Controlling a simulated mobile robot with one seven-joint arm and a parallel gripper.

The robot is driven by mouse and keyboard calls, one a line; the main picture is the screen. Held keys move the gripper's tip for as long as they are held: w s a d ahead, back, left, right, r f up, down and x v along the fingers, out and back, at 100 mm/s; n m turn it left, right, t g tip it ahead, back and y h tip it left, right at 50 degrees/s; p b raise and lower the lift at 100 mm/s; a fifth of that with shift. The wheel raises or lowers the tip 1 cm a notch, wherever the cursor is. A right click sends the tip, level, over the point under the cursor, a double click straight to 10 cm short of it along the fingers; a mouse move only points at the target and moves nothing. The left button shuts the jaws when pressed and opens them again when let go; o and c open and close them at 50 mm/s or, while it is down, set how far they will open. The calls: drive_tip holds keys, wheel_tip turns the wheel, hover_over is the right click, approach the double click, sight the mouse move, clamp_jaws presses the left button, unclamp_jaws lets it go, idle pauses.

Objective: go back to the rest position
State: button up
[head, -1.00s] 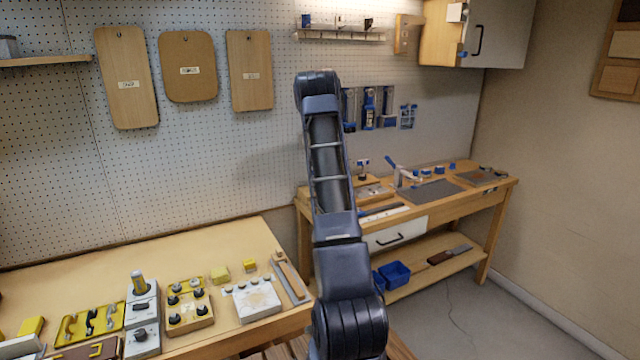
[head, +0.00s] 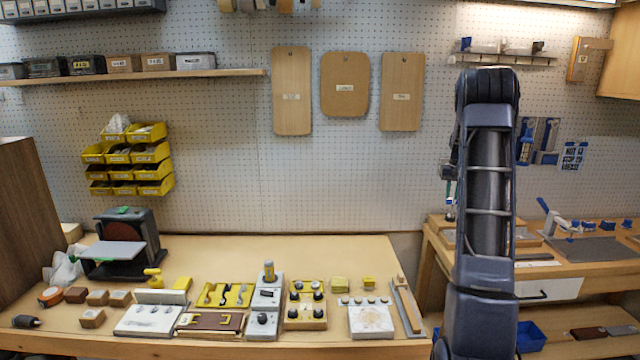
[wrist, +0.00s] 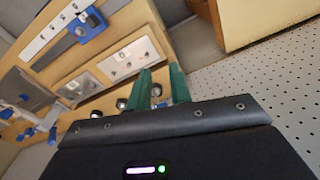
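My arm stands upright at the right of the head view, folded in front of the pegboard. My gripper (wrist: 161,88) shows in the wrist view with two green fingers apart and a narrow gap between them. I see nothing held there; a round metal knob shows beyond the gap. In the head view the gripper is mostly hidden behind the arm, with only a small part showing at the arm's left edge.
The left bench (head: 250,250) carries several fixtures, a sander (head: 122,245) and small blocks. A second bench (head: 440,240) with a blue bin (head: 530,337) stands at the right, partly behind my arm. Cutting boards (head: 345,84) and yellow bins (head: 130,160) hang on the pegboard.

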drive_tip(key=s+a+r+n+t, duration=0.1)
drive_tip(key=s+a+r, duration=0.65)
drive_tip(key=s, duration=0.35)
drive_tip(key=s+a+r+t, duration=0.1)
drive_tip(key=s+a+r, duration=0.6)
drive_tip(key=s+a, duration=0.3)
drive_tip(key=s+a+f+n+t, duration=0.1)
drive_tip(key=s+a, duration=0.3)
drive_tip(key=s, duration=0.9)
drive_tip(key=s+a+f+n+t, duration=0.1)
drive_tip(key=s+a+f, duration=0.2)
drive_tip(key=s, duration=0.9)
drive_tip(key=shift+s+a, duration=0.35)
drive_tip(key=shift+a, duration=0.25)
